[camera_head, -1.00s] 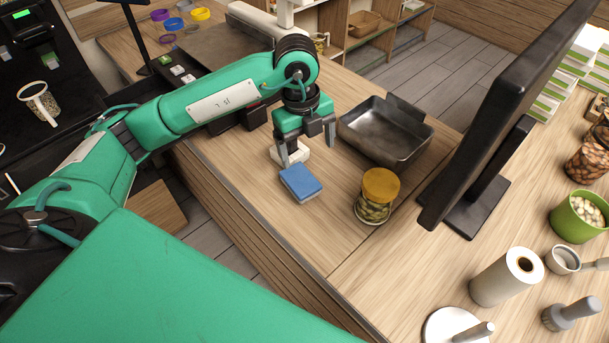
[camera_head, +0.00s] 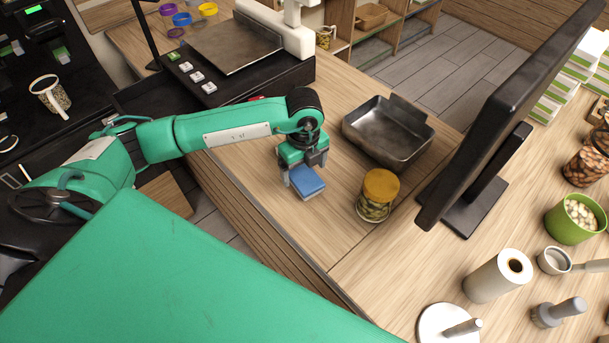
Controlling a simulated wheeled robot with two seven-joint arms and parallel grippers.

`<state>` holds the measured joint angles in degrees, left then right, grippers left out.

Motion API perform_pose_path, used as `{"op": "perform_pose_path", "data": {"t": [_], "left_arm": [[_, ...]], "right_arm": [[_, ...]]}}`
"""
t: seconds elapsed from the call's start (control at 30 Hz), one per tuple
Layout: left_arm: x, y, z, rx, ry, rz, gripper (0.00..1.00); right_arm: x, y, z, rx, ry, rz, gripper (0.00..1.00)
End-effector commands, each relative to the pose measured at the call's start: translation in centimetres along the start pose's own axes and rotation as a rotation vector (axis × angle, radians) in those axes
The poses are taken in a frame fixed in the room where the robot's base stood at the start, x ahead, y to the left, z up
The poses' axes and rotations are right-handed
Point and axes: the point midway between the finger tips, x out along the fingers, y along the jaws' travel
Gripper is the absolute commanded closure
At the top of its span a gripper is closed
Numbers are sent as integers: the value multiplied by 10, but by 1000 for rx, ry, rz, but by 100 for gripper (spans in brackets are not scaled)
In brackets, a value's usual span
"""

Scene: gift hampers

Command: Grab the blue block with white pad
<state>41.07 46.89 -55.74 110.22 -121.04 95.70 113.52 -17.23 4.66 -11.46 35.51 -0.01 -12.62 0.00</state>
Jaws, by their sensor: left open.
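The blue block (camera_head: 306,181) lies on the wooden counter, with a thin pale layer showing under its blue top. My left gripper (camera_head: 304,171) is open and low at the block, pointing down. One finger shows at the block's left side and the other at its back right. I cannot tell whether the fingers touch it. The gripper hides the block's far edge and the spot behind it, where a white block was seen earlier. My right gripper is not in view.
A dark metal pan (camera_head: 388,134) stands right behind the block. A jar with a yellow lid (camera_head: 379,186) stands to the right. A monitor (camera_head: 500,120) is farther right. A scale (camera_head: 236,45) is at the back left. The counter in front of the block is clear.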

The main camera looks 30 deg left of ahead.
Motion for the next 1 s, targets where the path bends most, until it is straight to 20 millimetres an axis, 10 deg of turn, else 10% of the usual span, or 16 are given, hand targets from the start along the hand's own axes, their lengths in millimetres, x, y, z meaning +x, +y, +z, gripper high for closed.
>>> {"op": "perform_pose_path", "data": {"t": [0.47,0.73,1.0], "left_arm": [[27,-1,-1,1,0,-1,13],[27,-1,-1,1,1,-1,62],[26,-1,-1,1,1,-2,62]], "right_arm": [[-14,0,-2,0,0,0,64],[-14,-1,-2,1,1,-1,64],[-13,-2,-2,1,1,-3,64]]}}
